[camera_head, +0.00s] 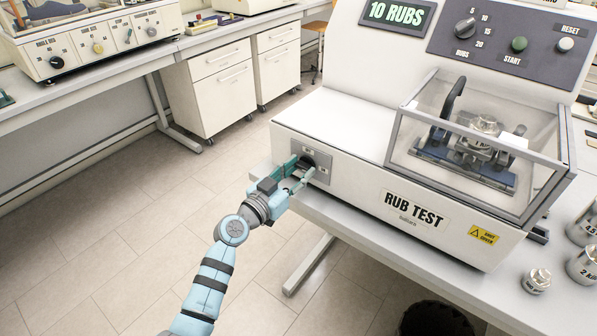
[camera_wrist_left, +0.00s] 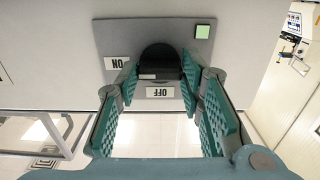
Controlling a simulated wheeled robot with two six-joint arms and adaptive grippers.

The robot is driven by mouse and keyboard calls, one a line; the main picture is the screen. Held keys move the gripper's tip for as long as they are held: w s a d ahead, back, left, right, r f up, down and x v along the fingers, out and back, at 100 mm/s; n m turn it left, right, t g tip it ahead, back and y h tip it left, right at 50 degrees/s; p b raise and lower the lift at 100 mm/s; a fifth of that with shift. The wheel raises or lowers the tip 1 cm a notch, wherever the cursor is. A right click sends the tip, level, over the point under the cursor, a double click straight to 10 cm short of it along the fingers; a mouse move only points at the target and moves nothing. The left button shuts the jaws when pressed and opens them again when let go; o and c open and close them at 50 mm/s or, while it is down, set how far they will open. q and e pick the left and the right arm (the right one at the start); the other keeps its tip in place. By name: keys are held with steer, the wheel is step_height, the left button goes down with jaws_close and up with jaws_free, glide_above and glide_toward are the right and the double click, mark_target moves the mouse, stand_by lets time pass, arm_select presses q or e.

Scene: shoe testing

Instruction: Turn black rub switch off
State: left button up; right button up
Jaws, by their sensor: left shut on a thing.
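The black rub switch (camera_wrist_left: 160,58) is a round knob on a grey plate (camera_wrist_left: 200,62) with ON and OFF labels and a green square (camera_wrist_left: 203,32). In the wrist view the OFF label (camera_wrist_left: 160,92) lies just below the knob and the ON label (camera_wrist_left: 118,63) to its left, both upside down. My left gripper (camera_wrist_left: 160,75) is shut on the knob, one green finger on each side. In the head view my left gripper (camera_head: 304,168) is at the front left of the rub test machine (camera_head: 350,165) and partly covers the switch. The knob's exact turn is hard to tell.
The machine's display (camera_head: 397,13) reads 10 RUBS. A clear cover (camera_head: 460,130) stands over the rubbing device at the right. Metal weights (camera_head: 537,281) stand on the table at the lower right. A black bin (camera_head: 435,318) is on the floor. Floor space at the left is free.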

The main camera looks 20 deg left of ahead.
arm_select(q)
steer(key=shift+n, duration=0.3)
steer(key=n, duration=1.2)
steer(key=shift+p, duration=0.35)
steer(key=n+p, duration=0.1)
steer(key=n, duration=0.4)
steer(key=shift+f, duration=0.1)
steer(key=shift+n, duration=0.3)
steer(key=o, duration=1.2)
steer(key=shift+c, duration=0.2)
